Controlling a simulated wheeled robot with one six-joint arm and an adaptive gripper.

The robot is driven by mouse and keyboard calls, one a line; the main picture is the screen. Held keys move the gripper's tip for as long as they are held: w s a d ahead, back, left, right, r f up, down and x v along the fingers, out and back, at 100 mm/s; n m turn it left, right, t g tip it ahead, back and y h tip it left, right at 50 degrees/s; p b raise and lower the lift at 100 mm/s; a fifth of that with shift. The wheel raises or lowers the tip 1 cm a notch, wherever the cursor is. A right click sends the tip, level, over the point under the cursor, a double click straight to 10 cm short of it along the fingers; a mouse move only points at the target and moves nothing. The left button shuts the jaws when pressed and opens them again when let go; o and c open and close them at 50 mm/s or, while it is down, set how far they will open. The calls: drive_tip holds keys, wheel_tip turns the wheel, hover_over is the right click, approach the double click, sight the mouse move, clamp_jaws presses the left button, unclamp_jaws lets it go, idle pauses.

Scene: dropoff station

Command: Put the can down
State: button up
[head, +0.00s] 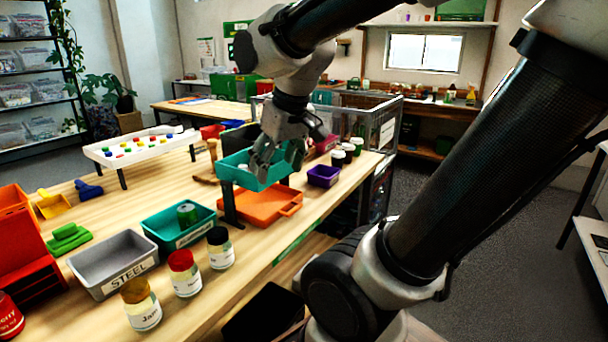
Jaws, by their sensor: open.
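A green can (187,214) stands in a teal bin (158,234) on the wooden table, left of centre. My gripper (258,168) is at a raised teal tray (240,179), to the right of and beyond that can and apart from it. Its jaws are open, pointing down at the tray; something small and pale shows beside the fingers, too unclear to name. A red can (10,318) is partly cut off at the lower left edge.
A grey bin marked STEEL (112,268) and labelled jars (186,273) stand at the table's front. An orange tray (270,203) and a purple bin (323,176) lie near my gripper. A white rack (140,147) stands behind. Bare wood shows between them.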

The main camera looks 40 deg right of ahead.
drive_tip(key=s+d, duration=0.1)
drive_tip(key=s, duration=0.6)
drive_tip(key=shift+s+d+f, duration=0.2)
drive_tip(key=shift+s+d, duration=0.1)
drive_tip(key=shift+d, duration=0.05)
idle(0.6)
